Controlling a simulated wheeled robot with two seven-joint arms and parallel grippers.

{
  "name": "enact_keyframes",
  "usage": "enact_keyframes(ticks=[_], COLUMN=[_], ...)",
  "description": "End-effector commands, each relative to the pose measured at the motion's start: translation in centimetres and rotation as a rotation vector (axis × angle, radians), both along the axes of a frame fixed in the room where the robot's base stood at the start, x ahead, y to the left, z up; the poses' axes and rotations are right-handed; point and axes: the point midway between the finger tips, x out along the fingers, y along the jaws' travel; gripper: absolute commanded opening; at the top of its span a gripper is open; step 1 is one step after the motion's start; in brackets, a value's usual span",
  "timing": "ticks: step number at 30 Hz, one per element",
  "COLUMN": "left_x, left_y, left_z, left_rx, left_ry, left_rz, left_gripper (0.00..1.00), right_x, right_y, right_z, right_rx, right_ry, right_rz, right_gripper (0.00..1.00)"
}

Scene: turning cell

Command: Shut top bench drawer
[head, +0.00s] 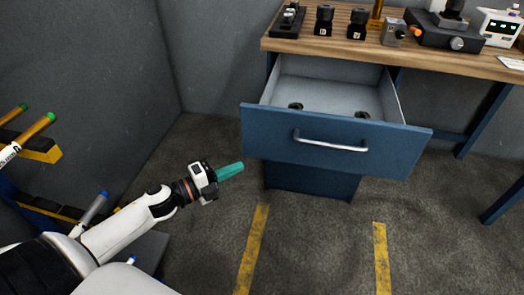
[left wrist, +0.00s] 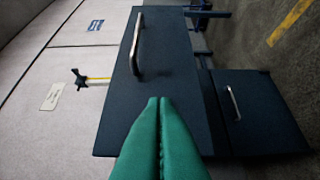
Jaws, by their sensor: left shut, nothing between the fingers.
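The top bench drawer (head: 280,145) is blue-fronted with a silver bar handle (head: 331,142). It stands pulled out from under the wooden bench top, with its pale inside showing and small dark round items in it. My left gripper (head: 230,171), with green fingers, is shut and empty, just left of and below the drawer front in the head view. In the left wrist view the drawer front (left wrist: 185,65) fills the middle, turned sideways, with the shut fingertips (left wrist: 159,100) before it. Contact cannot be told. My right gripper is not in view.
A lower blue drawer with its own handle (left wrist: 232,103) appears shut. The wooden bench top (head: 300,46) carries dark tool holders and a small white device (head: 498,28). A rack with yellow bars (head: 40,152) stands at left. The floor before the drawer is clear, with yellow stripes.

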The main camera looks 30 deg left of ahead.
Motion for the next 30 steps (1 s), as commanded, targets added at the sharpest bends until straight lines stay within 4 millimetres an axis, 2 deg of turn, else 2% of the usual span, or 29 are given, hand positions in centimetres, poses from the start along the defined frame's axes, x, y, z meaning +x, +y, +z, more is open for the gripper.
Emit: enact_keyframes(ticks=[13,18,24,30], left_x=[7.2,9.5,10.7,10.8], left_y=[-3.9,-3.0,-2.7,-2.7], left_z=[0.2,0.0,0.0,-0.1], left_rx=[-0.001,0.000,-0.001,-0.002], left_ry=[-0.003,0.000,0.002,0.003], left_rz=[0.002,0.004,0.003,0.003], left_gripper=[0.00,0.00,0.00,0.00], right_x=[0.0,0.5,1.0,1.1], right_y=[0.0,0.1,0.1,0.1], right_z=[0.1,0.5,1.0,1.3], right_rx=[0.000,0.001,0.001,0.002], right_ry=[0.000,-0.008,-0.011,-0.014], right_rz=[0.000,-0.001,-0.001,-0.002], right_gripper=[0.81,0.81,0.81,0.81])
